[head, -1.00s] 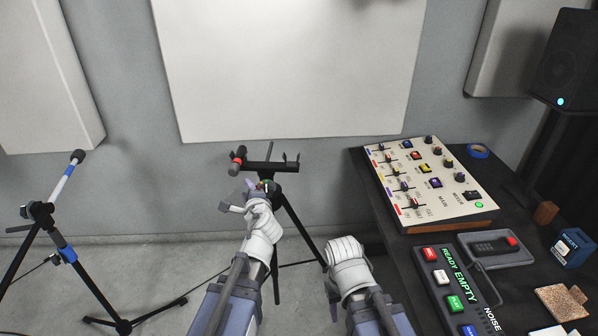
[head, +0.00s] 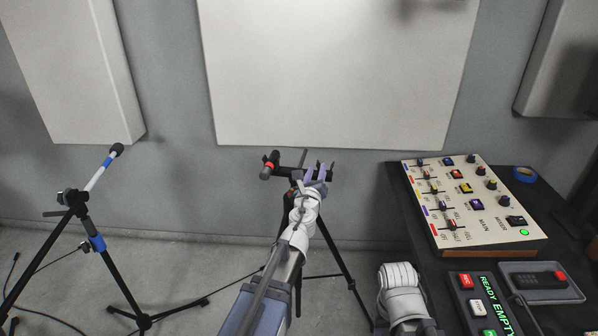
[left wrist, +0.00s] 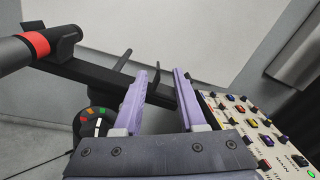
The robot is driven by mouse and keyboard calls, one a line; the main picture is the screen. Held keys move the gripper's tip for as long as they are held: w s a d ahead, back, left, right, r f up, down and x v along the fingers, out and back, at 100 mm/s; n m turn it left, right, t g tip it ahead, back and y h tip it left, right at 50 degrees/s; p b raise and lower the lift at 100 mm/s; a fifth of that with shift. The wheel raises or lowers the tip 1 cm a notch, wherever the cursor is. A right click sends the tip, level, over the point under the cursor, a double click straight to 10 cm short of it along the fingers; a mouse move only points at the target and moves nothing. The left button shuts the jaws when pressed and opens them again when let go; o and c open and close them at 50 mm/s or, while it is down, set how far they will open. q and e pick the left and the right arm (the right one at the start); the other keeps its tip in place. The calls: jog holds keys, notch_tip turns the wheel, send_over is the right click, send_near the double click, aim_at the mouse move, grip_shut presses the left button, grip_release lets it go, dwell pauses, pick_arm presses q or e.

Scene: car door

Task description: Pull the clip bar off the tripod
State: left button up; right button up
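The black clip bar (head: 290,171) sits on top of the dark tripod (head: 330,240), with a red-banded microphone (head: 269,165) at its left end. In the left wrist view the bar (left wrist: 95,79) runs across behind my purple fingers, showing in the gap between them. My left gripper (head: 315,174) is at the right half of the bar. Its fingers stand apart in the left wrist view (left wrist: 163,85); I cannot tell whether they touch the bar. A round dial with coloured marks (left wrist: 95,124) shows below the bar. My right gripper is not in view.
A mic stand (head: 90,230) with blue bands stands on the left. A dark table on the right holds a mixer panel (head: 465,205), a button box (head: 483,305), a grey tray (head: 545,295) and blue tape (head: 525,174). A pale wall panel (head: 330,70) is behind.

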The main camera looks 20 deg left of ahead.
pick_arm(q)
jog(key=w, duration=0.2)
jog(key=w+a, duration=0.1)
jog(key=w, duration=0.2)
jog(key=shift+a+r, duration=0.1)
jog(key=shift+r, duration=0.1)
grip_shut()
dwell(1.2)
